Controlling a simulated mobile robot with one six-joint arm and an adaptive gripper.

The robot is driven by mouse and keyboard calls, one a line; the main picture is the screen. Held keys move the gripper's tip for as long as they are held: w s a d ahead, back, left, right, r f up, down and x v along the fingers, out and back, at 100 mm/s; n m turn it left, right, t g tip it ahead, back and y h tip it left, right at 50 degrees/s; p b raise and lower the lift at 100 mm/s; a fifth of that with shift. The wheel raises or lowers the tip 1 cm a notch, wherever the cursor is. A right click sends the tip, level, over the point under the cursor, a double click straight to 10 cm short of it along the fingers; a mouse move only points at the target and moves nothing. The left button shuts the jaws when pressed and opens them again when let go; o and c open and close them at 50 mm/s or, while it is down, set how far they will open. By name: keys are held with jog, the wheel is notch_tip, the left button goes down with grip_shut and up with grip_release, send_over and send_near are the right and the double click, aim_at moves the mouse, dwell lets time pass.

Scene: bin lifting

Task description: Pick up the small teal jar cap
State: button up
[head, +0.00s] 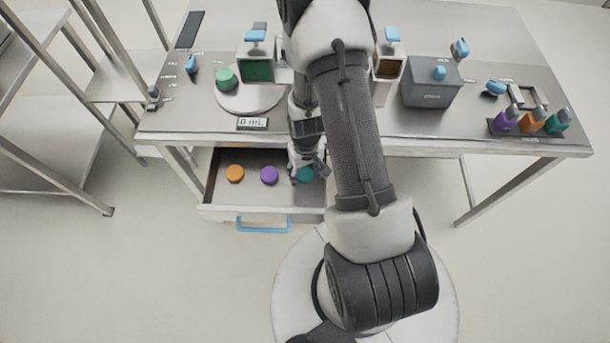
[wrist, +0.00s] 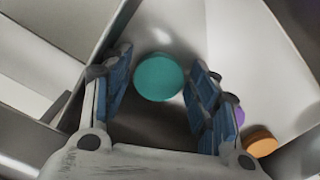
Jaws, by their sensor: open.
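The small teal jar cap (head: 305,174) lies in the open drawer (head: 222,199), at the right end of a row of caps, partly hidden by my gripper in the head view. In the wrist view the teal cap (wrist: 159,77) is a round disc between and slightly beyond my fingertips. My gripper (wrist: 160,80) is open, with one blue-padded finger on each side of the cap. A gap shows between the cap and the left finger; the right finger is close to the cap's edge, and I cannot tell whether it touches.
A purple cap (head: 269,175) and an orange cap (head: 235,173) lie left of the teal one in the drawer. The drawer walls and the table (head: 420,122) edge above are close around my gripper. A larger green lid (head: 226,79) stands on the round plate.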

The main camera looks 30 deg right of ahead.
jog(key=shift+c, duration=0.6)
jog(key=c, duration=0.4)
jog(key=shift+r, duration=0.1)
